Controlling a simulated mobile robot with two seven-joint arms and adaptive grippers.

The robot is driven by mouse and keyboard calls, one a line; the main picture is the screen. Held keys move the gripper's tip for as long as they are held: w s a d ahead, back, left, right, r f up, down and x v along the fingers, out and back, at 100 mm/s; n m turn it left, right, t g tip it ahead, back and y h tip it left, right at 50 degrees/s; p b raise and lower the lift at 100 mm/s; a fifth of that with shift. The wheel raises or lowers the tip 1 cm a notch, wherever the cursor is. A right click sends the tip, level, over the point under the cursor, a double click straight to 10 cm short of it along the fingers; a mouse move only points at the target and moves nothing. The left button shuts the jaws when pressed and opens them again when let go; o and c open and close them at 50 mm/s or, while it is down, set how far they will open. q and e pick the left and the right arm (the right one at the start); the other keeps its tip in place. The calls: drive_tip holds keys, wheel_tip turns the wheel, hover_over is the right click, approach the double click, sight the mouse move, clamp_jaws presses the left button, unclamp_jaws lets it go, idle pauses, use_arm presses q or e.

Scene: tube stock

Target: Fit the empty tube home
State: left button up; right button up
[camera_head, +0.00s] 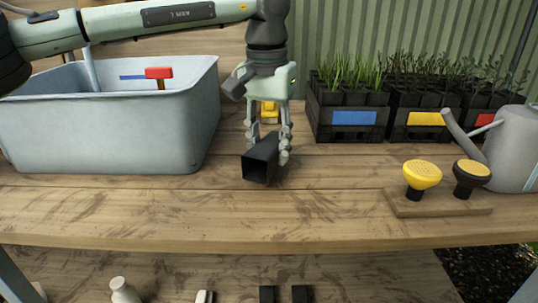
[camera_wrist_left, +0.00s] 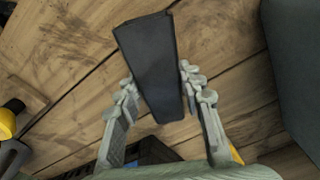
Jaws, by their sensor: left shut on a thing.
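A black, square-mouthed empty tube (camera_head: 259,163) lies on its side at the middle of the wooden bench, its open end towards me in the head view. My left gripper (camera_head: 267,140) comes down from above and is shut on the tube, one finger on each side. In the left wrist view the tube (camera_wrist_left: 152,62) sits between the fingertips of the left gripper (camera_wrist_left: 158,82). Whether the tube touches the bench is hard to tell. Black trays of tubes with seedlings, with a blue label (camera_head: 354,118), a yellow label (camera_head: 426,119) and a red label, stand at the back right. My right gripper is not in view.
A grey tub (camera_head: 110,130) with a red-headed tool (camera_head: 158,73) stands left. A watering can (camera_head: 512,150) and a wooden holder (camera_head: 440,208) with yellow and black roses stand right. A yellow object (camera_head: 269,112) is behind the gripper. The front middle bench is clear.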

use_arm(q)
drive_tip(key=shift+f, duration=0.95)
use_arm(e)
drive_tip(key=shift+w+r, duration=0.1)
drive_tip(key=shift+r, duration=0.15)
use_arm(q)
drive_tip(key=shift+f, duration=0.2)
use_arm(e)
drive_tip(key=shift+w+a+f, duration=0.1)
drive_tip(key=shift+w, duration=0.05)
use_arm(q)
drive_tip(key=o, duration=0.9)
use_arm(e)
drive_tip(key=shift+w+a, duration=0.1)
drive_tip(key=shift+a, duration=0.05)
use_arm(q)
drive_tip(key=shift+r, duration=0.15)
